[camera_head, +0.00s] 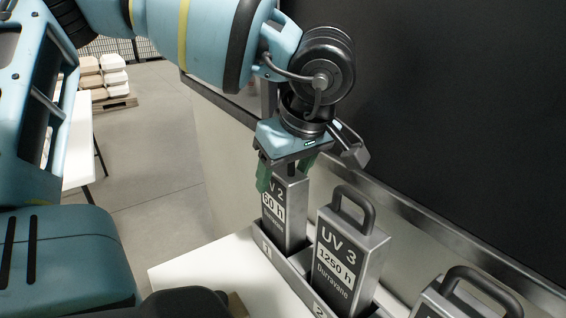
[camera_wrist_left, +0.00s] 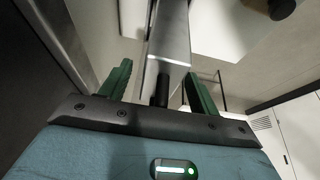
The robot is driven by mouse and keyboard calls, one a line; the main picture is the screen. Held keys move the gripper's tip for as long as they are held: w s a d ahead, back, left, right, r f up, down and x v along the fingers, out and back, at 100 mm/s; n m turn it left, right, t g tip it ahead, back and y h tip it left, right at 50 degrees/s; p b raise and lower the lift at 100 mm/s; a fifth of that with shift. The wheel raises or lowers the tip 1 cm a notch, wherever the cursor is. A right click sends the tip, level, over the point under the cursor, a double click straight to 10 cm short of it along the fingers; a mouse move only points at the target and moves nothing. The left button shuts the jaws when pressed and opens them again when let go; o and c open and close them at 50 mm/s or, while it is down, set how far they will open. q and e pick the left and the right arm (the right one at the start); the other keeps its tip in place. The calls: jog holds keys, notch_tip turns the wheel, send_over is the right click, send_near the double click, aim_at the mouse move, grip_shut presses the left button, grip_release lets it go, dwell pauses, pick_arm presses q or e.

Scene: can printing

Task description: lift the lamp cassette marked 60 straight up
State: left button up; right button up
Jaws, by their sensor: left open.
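The lamp cassette marked 60 h (camera_head: 286,222) is a grey upright box labelled "UV 2", the "U" mostly covered. It stands in the first slot of a grey rack (camera_head: 275,258). My left gripper (camera_head: 286,174) is over its top, pointing down, with green fingers on either side of the handle. The fingers are open. In the left wrist view the cassette's grey body (camera_wrist_left: 171,42) and its dark handle (camera_wrist_left: 161,92) show between the open fingers (camera_wrist_left: 158,76). Whether a finger touches the handle cannot be told. My right gripper is out of view.
The UV 3 cassette marked 1250 h (camera_head: 338,262) stands close beside it, with a handle loop on top. Another cassette (camera_head: 452,300) is cut off at the lower right. A dark panel with a metal rail (camera_head: 420,215) runs just behind the row. The white surface (camera_head: 205,268) at left is mostly clear.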

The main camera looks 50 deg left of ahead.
pick_arm(q)
grip_shut()
dwell(0.3)
jog(key=shift+r, duration=0.1)
notch_tip(320, 180, up, 10)
jog(key=shift+p, duration=0.35)
dwell(0.3)
dwell(0.6)
